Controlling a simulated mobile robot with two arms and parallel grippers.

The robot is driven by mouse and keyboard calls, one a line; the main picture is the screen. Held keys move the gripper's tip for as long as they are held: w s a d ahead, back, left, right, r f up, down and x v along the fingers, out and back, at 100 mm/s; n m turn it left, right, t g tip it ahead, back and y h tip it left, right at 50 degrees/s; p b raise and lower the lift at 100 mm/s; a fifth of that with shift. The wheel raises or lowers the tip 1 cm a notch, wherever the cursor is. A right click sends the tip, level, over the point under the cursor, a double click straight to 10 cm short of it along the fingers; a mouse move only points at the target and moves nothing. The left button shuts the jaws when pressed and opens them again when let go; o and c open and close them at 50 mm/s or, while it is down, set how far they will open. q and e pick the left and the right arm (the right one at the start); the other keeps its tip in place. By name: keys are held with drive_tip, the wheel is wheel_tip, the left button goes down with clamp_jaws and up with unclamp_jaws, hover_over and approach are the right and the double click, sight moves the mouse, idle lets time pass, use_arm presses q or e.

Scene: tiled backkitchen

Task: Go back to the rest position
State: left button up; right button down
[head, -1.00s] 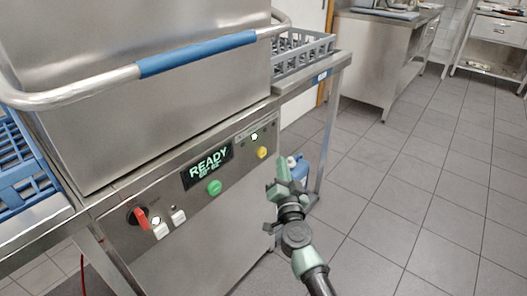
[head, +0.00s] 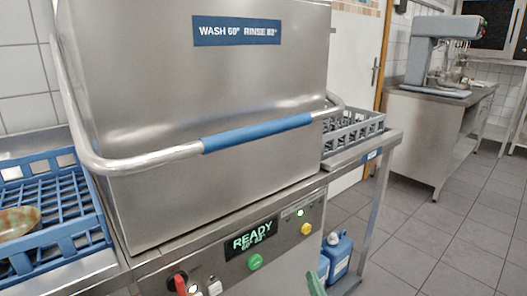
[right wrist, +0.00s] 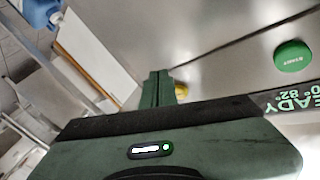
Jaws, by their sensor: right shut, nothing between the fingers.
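My right gripper (right wrist: 157,90) shows in the right wrist view with its fingers together and nothing between them. It is in front of the dishwasher's control panel, apart from the green START button (right wrist: 294,56). In the head view only the tip of my right gripper (head: 315,284) shows at the bottom edge, right of the panel. The dishwasher hood (head: 180,90) is down, with its handle (head: 258,132) low across the front. The display (head: 250,241) reads READY. My left gripper is not in view.
A blue rack (head: 45,200) with a bowl (head: 18,222) stands at the left. A grey rack (head: 352,133) sits on the right side table. Blue canisters (head: 338,254) stand below it. A mixer (head: 443,55) stands on a back counter. The tiled floor (head: 440,240) at the right is clear.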

drive_tip(key=s+a+f+n+g+y, duration=0.1)
drive_tip(key=s+a+f+n+g, duration=0.2)
drive_tip(key=s+f, duration=0.65)
drive_tip(key=s+a+f+n+g+y, duration=0.15)
drive_tip(key=s+f+g, duration=0.45)
drive_tip(key=f, duration=0.6)
drive_tip(key=s+d+f+n+g+h, duration=0.2)
drive_tip(key=s+d+f+g, duration=0.15)
drive_tip(key=s+f, duration=0.7)
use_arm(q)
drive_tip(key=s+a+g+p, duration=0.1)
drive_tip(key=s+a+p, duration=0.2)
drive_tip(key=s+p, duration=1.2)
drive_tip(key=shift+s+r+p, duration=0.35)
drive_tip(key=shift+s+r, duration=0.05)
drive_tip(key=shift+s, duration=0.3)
use_arm(e)
drive_tip(key=s+d+g+h, duration=0.1)
drive_tip(key=s+d, duration=0.2)
drive_tip(key=s, duration=0.6)
drive_tip(key=s+d+f+g, duration=0.1)
drive_tip(key=s+d+g, duration=0.1)
drive_tip(key=s, duration=0.8)
drive_tip(key=s+d+f+g+h, duration=0.1)
drive_tip(key=s+d, duration=0.3)
drive_tip(key=s, duration=0.5)
drive_tip(key=shift+s+h, duration=0.25)
drive_tip(key=shift+h, duration=0.1)
